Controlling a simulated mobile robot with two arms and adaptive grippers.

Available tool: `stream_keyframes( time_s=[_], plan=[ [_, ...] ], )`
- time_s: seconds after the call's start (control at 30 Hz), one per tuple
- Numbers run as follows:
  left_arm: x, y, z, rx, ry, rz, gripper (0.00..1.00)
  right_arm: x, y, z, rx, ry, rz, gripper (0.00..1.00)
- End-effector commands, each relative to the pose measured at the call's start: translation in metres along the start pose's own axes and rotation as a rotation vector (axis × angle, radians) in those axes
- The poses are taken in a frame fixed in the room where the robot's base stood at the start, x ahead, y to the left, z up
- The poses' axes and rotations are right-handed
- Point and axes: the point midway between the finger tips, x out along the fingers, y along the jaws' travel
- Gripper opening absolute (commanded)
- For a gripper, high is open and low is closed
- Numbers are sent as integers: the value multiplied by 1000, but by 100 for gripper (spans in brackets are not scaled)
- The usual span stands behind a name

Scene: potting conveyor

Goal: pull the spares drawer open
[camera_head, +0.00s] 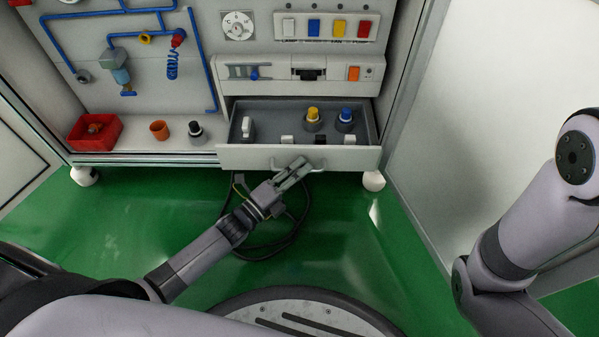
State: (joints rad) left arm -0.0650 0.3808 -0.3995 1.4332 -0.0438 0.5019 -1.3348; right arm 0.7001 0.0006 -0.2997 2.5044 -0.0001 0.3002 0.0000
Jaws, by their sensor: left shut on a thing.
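The spares drawer (236,157) is a light grey drawer low in the cabinet, and it stands pulled out so that its dark inside shows. In it are a white part (247,128), a yellow-topped part (313,118), a blue-topped part (345,119) and small white and black pieces along the front. My left gripper (297,170) is shut on the drawer handle (318,167) at the middle of the drawer front. The fingers hide part of the handle. My right arm shows at the right edge, but its gripper is out of view.
A red bin (95,132), an orange cup (159,130) and a dark knob with a white top (195,131) stand on the shelf left of the drawer. A dark cable (268,250) lies on the green floor below. A white panel (487,110) stands on the right.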

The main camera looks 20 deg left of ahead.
Motion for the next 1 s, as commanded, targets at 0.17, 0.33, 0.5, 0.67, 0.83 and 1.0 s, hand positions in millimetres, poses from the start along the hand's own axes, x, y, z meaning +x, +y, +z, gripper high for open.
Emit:
stream_keyframes(
  time_s=[0.17, 0.33, 0.5, 0.67, 0.83, 1.0],
  plan=[
    [-1, 2, 0, 2, 0, 5, 19, 0, 0, 0, 0, 0, 0, 40],
    [-1, 1, 0, 1, 0, 3, 30, 0, 0, 1, 0, -1, 0, 40],
    [-1, 1, 0, 1, 0, 1, 30, 0, 0, 2, 0, -4, 0, 40],
    [-3, 1, -1, 0, 0, 2, 30, -1, 1, 4, 1, -10, 4, 40],
    [-24, 1, -1, 1, 0, 4, 30, -1, 0, 3, 1, -7, 2, 40],
    [-62, 2, -1, -1, 0, 6, 30, -1, 0, 3, 1, -6, 1, 40]
  ],
)
